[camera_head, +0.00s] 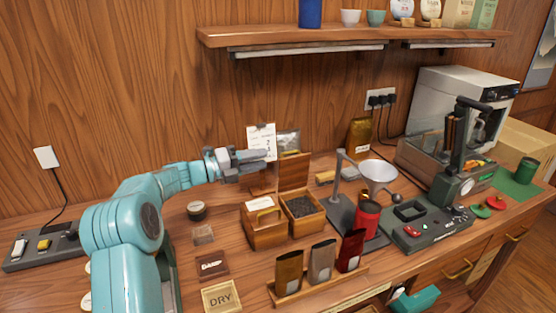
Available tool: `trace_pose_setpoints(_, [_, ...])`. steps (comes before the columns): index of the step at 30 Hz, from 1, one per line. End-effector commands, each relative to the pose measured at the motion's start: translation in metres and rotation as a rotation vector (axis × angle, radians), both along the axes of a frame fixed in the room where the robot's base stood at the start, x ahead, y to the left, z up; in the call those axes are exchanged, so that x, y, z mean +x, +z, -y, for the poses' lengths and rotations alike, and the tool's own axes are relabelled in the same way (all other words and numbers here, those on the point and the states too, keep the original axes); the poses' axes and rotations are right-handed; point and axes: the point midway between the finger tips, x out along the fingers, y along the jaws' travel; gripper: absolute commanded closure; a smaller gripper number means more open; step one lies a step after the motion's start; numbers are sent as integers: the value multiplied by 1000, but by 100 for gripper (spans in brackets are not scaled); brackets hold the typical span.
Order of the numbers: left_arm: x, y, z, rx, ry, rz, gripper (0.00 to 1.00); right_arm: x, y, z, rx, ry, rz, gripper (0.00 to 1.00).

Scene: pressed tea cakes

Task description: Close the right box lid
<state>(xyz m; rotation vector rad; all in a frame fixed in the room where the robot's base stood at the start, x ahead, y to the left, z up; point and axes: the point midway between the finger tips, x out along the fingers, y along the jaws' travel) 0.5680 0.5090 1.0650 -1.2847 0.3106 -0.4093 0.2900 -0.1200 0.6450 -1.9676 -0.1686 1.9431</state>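Two wooden boxes stand side by side at the middle of the counter. The left box (264,235) has its lid down, with a brass-coloured handle on top. The right box (308,226) is open and holds dark loose material. Its lid (294,172) stands raised at the back edge, roughly upright. My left gripper (262,164) is just left of the raised lid and above the boxes. Its fingers point right; I cannot tell how far apart they are or whether they touch the lid. My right gripper is out of view.
Right of the boxes stand a funnel (379,171) on a stand and a red canister (367,219). A rack with several pouches (322,262) stands in front. A white card (262,140) is behind my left gripper. A shelf (350,36) runs above.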

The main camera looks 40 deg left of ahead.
Motion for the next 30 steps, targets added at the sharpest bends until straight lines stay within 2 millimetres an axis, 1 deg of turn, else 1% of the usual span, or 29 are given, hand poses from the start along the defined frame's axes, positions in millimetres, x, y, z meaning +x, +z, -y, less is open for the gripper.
trace_pose_setpoints(1, [-12, -3, -7, 1, 5, -2, 65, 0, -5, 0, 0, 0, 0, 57])
trace_pose_setpoints(3, [-27, -2, -15, 1, 5, -2, 65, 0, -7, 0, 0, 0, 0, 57])
trace_pose_setpoints(6, [-44, -3, -23, 2, 3, -3, 65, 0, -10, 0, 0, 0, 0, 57])
trace_pose_setpoints(10, [-58, -2, -30, 1, 2, -2, 65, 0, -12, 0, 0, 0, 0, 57])
trace_pose_setpoints(15, [-64, -1, -33, 0, 0, -2, 65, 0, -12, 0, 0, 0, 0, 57])
trace_pose_setpoints(23, [-64, -1, -33, 0, 0, -2, 65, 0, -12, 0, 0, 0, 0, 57])
trace_pose_setpoints(26, [-67, 0, -35, 2, 1, -1, 65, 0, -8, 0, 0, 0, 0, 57])
trace_pose_setpoints(30, [-77, 3, -39, 9, 2, 3, 65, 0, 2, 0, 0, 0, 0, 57])
